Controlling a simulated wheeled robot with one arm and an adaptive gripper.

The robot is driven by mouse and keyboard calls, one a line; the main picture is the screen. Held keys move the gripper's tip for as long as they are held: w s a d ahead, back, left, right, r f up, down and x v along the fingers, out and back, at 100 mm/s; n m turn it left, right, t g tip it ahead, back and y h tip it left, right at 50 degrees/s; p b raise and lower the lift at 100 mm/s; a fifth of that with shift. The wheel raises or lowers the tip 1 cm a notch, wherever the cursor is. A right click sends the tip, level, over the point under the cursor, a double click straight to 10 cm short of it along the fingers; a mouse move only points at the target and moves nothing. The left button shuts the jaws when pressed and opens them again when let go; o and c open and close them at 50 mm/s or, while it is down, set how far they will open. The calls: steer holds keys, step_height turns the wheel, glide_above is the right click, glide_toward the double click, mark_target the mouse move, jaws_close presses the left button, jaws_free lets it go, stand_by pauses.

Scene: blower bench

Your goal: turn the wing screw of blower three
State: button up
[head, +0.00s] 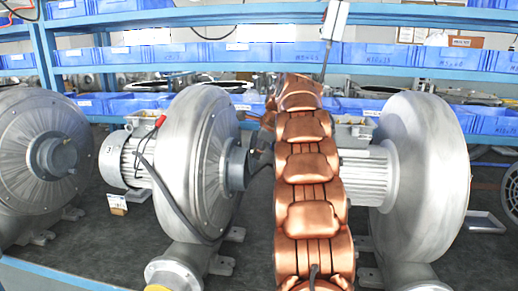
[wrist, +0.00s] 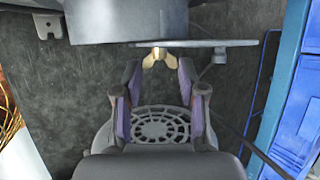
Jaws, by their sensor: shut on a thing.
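In the wrist view, a small brass wing screw (wrist: 158,56) sits at the edge of a flat grey plate (wrist: 215,44), under a large grey round part. My gripper (wrist: 160,70) has its two purple-padded fingers either side of the wing screw, with the tips closed on its wings. In the head view, my copper arm stands in front of the bench, between the middle blower (head: 200,150) and the right blower (head: 425,165). The wing screw is hidden in the head view. I cannot tell from the head view which blower it belongs to.
Another blower (head: 45,160) stands at the left. A dark cable hangs by the middle blower. A small tag (head: 117,203) stands below its motor. Blue bins (head: 225,54) line the shelves behind. A blue edge (head: 60,277) runs along the front. The dark bench top shows between the blowers.

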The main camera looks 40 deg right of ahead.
steer(key=shift+a+f+n+t+h+b, duration=0.2)
steer(key=shift+n+t+h+b, duration=0.1)
steer(key=shift+t+h+b, duration=0.25)
stand_by(0.6)
steer(key=f+n+t+h+b, duration=0.1)
steer(key=t+h+b, duration=0.1)
steer(key=b, duration=0.5)
steer(key=f+n+t+h+b, duration=0.1)
steer(key=t+h+b, duration=0.2)
steer(key=b, duration=0.5)
steer(key=f+n+t+h+b, duration=0.1)
steer(key=t+h+b, duration=0.1)
steer(key=b, duration=0.5)
steer(key=shift+s+a+n+t+h+b, duration=0.3)
steer(key=shift+a+t+h+b, duration=0.1)
steer(key=shift+t, duration=0.45)
steer(key=shift+b, duration=0.9)
steer(key=n+t+h+b, duration=0.1)
steer(key=t+b, duration=0.2)
steer(key=b, duration=0.5)
steer(key=shift+w+n, duration=0.1)
steer(key=shift+n, duration=0.3)
steer(key=shift+d+n+t+b, duration=0.25)
steer(key=shift+n+t+b, duration=0.7)
steer(key=shift+b, duration=1)
steer(key=o, duration=1.1)
